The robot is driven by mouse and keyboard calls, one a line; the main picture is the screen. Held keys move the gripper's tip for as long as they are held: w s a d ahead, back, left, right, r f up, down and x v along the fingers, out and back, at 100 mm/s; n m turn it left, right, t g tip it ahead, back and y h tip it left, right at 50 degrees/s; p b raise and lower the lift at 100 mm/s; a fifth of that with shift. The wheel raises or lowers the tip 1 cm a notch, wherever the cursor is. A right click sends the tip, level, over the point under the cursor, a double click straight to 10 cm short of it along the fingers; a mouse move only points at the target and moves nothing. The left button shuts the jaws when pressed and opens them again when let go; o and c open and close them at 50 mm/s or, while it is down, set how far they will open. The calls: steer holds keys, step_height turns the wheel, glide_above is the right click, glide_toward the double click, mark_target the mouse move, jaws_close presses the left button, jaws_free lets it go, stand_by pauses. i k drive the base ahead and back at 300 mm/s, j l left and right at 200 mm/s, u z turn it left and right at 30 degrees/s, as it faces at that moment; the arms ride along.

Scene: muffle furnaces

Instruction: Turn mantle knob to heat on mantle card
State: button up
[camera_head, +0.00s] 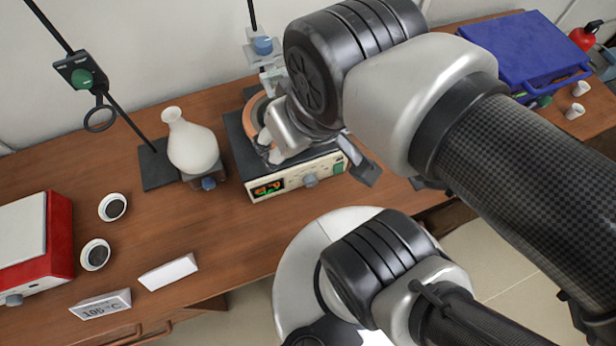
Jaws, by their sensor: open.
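The heating mantle (293,184) is a light-fronted unit on the bench with a lit display (267,189) at the left of its front. Its grey-blue knob (311,181) sits right of the display and is visible; its pointer is too small to read. One card (100,304) reads what looks like "105 °C". A second white card (168,272) shows no legible writing; I cannot tell which is the mantle card. My gripper (392,178) is open, largely hidden behind my arm. A fingertip shows just right of the mantle's front, apart from the knob.
A white flask (191,145) stands left of the mantle beside a stand base (156,167). Two small dishes (96,254) and a red-and-white unit (40,243) are at left. A blue box (526,50) is at back right. Bench left of the mantle has some clear room.

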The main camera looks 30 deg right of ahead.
mark_target(309, 181)
steer(key=z, duration=1.25)
steer(key=k+j+z, duration=0.35)
steer(key=k+j, duration=0.45)
